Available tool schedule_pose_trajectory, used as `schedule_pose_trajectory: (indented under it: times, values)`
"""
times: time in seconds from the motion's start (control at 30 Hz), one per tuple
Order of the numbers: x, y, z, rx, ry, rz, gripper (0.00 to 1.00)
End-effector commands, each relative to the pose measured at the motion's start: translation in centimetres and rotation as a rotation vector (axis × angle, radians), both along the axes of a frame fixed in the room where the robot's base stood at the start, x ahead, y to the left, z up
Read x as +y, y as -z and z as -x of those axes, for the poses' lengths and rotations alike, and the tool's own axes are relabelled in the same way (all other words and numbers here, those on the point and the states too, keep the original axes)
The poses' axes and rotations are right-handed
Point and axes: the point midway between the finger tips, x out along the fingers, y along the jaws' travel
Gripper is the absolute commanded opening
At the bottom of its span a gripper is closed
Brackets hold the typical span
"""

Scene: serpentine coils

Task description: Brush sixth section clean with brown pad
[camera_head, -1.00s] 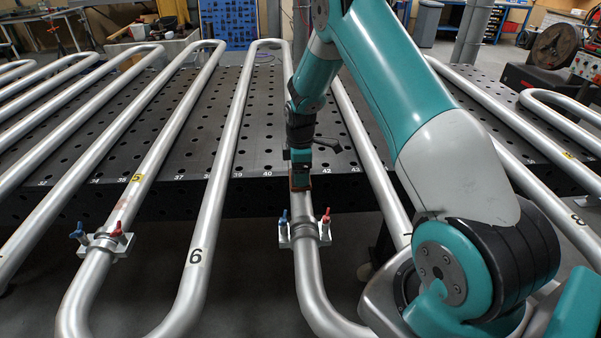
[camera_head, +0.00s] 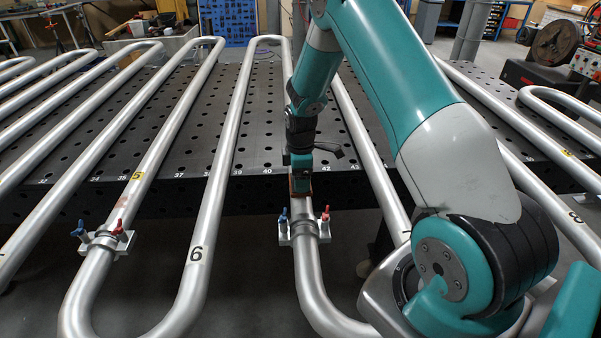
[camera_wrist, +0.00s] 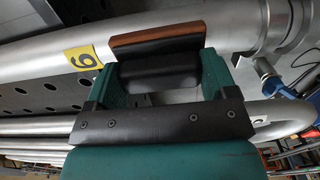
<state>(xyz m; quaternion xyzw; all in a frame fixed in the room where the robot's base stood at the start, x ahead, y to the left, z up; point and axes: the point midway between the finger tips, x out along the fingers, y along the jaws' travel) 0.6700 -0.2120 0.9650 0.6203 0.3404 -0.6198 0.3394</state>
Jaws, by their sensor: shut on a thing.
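In the wrist view the pad (camera_wrist: 158,37) is a brown strip on a black block between my teal fingers (camera_wrist: 162,82). The brown strip overlaps the silver pipe (camera_wrist: 45,57); I cannot tell whether it touches. A yellow label (camera_wrist: 83,58) on this pipe reads as a 9 or an upturned 6. The pipe surface under the pad is hidden.
Silver pipe coils run over a dark perforated table (camera_head: 255,130).

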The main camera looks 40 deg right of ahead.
Motion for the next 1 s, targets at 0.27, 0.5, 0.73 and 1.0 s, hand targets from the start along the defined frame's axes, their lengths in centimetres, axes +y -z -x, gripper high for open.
schedule_pose_trajectory:
  times: [0.27,0.5,0.73,1.0]
  values:
    - [0.7,0.2,1.0,0.001,-0.001,-0.001,0.59]
    - [1.0,0.3,1.5,0.0,-0.001,0.0,0.59]
    - [1.6,0.4,2.5,0.001,-0.001,0.0,0.59]
    - [2.1,0.4,3.3,0.005,-0.001,-0.001,0.59]
